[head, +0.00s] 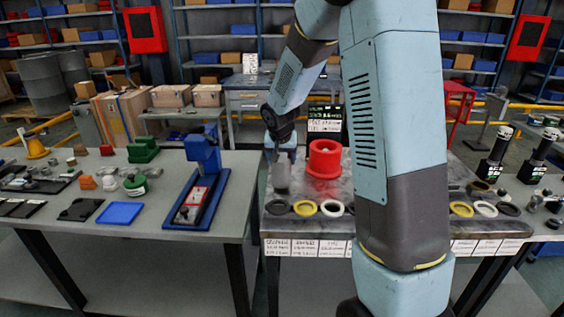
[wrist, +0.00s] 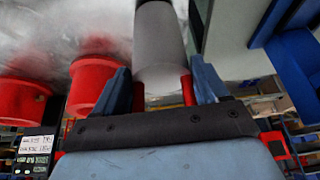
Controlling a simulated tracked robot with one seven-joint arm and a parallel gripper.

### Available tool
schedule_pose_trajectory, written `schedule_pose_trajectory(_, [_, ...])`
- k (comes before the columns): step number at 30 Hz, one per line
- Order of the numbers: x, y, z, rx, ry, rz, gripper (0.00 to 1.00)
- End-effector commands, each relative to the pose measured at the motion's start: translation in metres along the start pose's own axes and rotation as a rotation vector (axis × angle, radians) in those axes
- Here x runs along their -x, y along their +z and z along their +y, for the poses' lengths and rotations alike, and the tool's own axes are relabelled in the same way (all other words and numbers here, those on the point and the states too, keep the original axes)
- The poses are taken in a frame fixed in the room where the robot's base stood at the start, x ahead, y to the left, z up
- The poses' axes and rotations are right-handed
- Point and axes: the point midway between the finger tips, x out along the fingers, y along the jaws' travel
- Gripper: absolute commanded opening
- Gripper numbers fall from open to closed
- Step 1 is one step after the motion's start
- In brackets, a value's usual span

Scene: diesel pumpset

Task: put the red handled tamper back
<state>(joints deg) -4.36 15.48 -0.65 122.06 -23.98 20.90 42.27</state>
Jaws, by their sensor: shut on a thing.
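My gripper (head: 282,158) points down over the left part of the dark-topped middle bench (head: 300,232). Its two blue fingers (wrist: 160,78) are shut on the tamper. The tamper shows as a grey cylinder (wrist: 161,42) between the fingers, with bits of red at both sides. In the head view its grey body (head: 281,179) hangs roughly upright below the fingers. I cannot tell if its lower end touches the bench. Most of the red handle is hidden by the gripper.
A red flanged spool (head: 323,160) stands close to the right of my gripper. Coloured rings, including a yellow one (head: 304,208), lie along the bench's front edge above labels. A blue press (head: 203,160) stands on the left table, across a gap.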

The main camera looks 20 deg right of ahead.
Motion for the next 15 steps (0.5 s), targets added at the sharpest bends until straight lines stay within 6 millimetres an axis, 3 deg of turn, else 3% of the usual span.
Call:
schedule_pose_trajectory(3, [-0.0121,0.0054,0.0002,0.000,0.000,0.000,0.00])
schedule_pose_trajectory(14, [-0.0150,0.0071,-0.0002,0.000,-0.001,0.001,0.00])
schedule_pose_trajectory(15, [-0.0149,0.0072,0.0000,0.000,0.000,0.000,0.77])
